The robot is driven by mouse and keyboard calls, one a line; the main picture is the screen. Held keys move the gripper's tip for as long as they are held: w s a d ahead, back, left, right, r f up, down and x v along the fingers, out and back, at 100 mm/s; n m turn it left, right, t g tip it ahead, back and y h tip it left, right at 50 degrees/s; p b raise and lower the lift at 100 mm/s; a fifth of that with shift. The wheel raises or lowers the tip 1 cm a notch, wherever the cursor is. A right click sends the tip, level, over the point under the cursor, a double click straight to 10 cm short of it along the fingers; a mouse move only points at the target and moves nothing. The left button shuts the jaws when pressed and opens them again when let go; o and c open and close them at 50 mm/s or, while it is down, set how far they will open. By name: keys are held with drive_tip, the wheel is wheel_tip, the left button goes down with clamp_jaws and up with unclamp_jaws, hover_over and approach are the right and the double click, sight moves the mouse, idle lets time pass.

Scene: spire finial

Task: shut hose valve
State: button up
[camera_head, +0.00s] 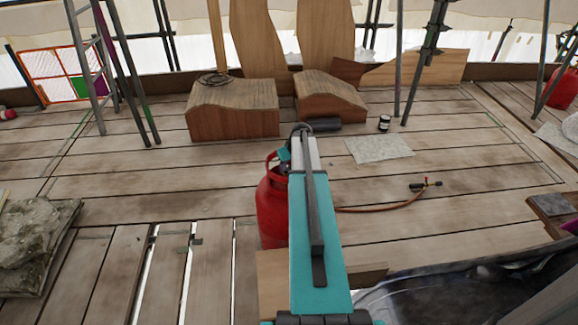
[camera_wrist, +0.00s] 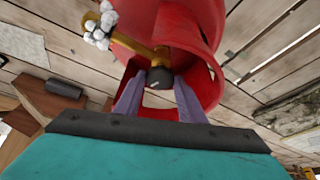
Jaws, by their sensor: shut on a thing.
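A red gas cylinder (camera_head: 271,208) stands on the plank deck, partly hidden behind my teal arm. In the wrist view its red collar (camera_wrist: 205,45) surrounds a brass valve (camera_wrist: 135,42) with a dark round knob (camera_wrist: 158,77). White, frost-like lumps cover the valve's outer end at the left. My gripper (camera_wrist: 159,92) reaches into the collar, with one finger on each side of the dark knob, and is shut on it. An orange hose (camera_head: 385,207) runs along the deck from behind my arm to a torch-like fitting (camera_head: 425,185).
Wooden blocks (camera_head: 232,108) stand at the back. A grey sheet (camera_head: 379,149) and a small dark can (camera_head: 384,123) are on the deck. Scaffold poles (camera_head: 428,60) rise behind. Stone (camera_head: 35,235) lies at the left. Gaps (camera_head: 235,262) show between near planks.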

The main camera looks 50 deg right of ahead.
drive_tip(key=shift+r+m+h, duration=0.1)
drive_tip(key=shift+m+h, duration=0.2)
drive_tip(key=shift+m, duration=0.3)
drive_tip(key=shift+a+m+h, duration=0.1)
drive_tip(key=shift+m+h, duration=0.2)
drive_tip(key=shift+m, duration=0.5)
drive_tip(key=m, duration=0.2)
drive_tip(key=m+g+h, duration=0.1)
drive_tip(key=shift+w+a+m+p, duration=0.1)
drive_tip(key=shift+w+m+p, duration=0.1)
drive_tip(key=shift+m+p, duration=0.2)
drive_tip(key=m, duration=0.1)
drive_tip(key=m+g, duration=0.1)
drive_tip(key=m, duration=0.1)
drive_tip(key=m+g+h, duration=0.1)
drive_tip(key=m, duration=0.1)
drive_tip(key=shift+w+a, duration=0.1)
drive_tip(key=shift+w, duration=0.15)
drive_tip(key=shift+m+g+b, duration=0.4)
drive_tip(key=shift+m, duration=0.7)
drive_tip(key=o, duration=1)
drive_tip(key=shift+o, duration=0.2)
drive_tip(key=shift+a, duration=0.1)
